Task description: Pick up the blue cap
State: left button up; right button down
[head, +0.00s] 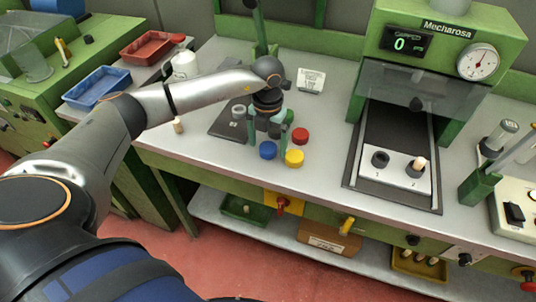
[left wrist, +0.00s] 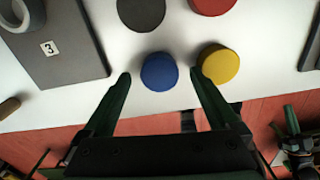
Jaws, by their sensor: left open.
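The blue cap (head: 267,150) lies on the grey bench top near its front edge. In the left wrist view the blue cap (left wrist: 159,71) shows between the tips of my left gripper's two green fingers. My left gripper (head: 268,140) is open and empty and points down right by the cap. The left wrist view shows the same gripper (left wrist: 161,78) with one finger on each side of the cap. I cannot tell how far above the bench the fingertips are.
A yellow cap (left wrist: 220,63) lies close beside the right finger. A red cap (head: 300,135) and a dark cap (left wrist: 141,12) lie farther back. A dark plate (left wrist: 52,40) marked 3 lies to the left. A green press-like machine (head: 440,50) stands at the right.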

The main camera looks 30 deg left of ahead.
pick_arm(q)
jog(key=shift+f, duration=0.25)
jog(key=c, duration=1.4)
jog(key=shift+r, duration=0.1)
